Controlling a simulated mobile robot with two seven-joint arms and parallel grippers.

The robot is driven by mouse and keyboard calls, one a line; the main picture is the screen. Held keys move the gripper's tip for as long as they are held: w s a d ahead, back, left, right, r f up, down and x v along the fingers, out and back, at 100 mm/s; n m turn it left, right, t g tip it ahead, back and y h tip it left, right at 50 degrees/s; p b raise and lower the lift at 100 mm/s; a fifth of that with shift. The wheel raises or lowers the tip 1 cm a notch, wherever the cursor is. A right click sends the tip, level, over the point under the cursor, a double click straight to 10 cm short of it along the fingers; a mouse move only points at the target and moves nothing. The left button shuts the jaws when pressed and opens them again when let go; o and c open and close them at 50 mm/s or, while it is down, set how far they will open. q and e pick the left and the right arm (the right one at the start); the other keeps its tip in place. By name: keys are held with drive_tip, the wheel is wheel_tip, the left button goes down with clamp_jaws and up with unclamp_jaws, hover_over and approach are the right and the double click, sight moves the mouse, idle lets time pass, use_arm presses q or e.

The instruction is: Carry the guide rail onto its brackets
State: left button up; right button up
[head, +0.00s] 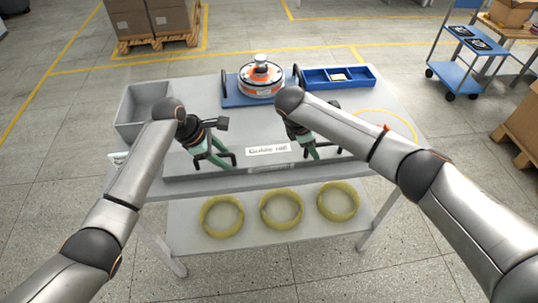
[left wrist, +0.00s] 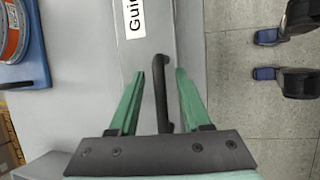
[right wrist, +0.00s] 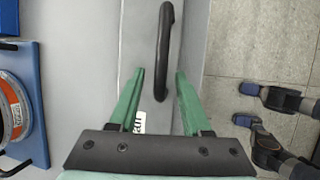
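The guide rail (head: 256,164) is a long grey bar along the near edge of the grey table (head: 215,118). It has a white "Guide rail" label and black handles. My left gripper (head: 225,158) is at its left handle; in the left wrist view that handle (left wrist: 161,95) lies between the open green fingers. My right gripper (head: 322,150) is at the right handle; in the right wrist view one end of that handle (right wrist: 165,50) lies between the open fingers. No gap to a finger is closed. I cannot make out the brackets.
A grey bin (head: 128,122) stands at the table's left. A blue board (head: 232,97) with an orange and white hub motor (head: 261,88) and a blue divided tray (head: 318,84) are at the back. Several yellow rings (head: 221,231) lie on the lower shelf.

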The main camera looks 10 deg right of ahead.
use_arm(q)
clamp_jaws()
use_arm(e)
clamp_jaws()
idle(0.9)
use_arm(q)
drive_tip(key=shift+w+r, duration=0.15)
drive_tip(key=shift+r, duration=0.1)
use_arm(e)
drive_tip(key=shift+w+r, duration=0.1)
drive_tip(key=shift+r, duration=0.15)
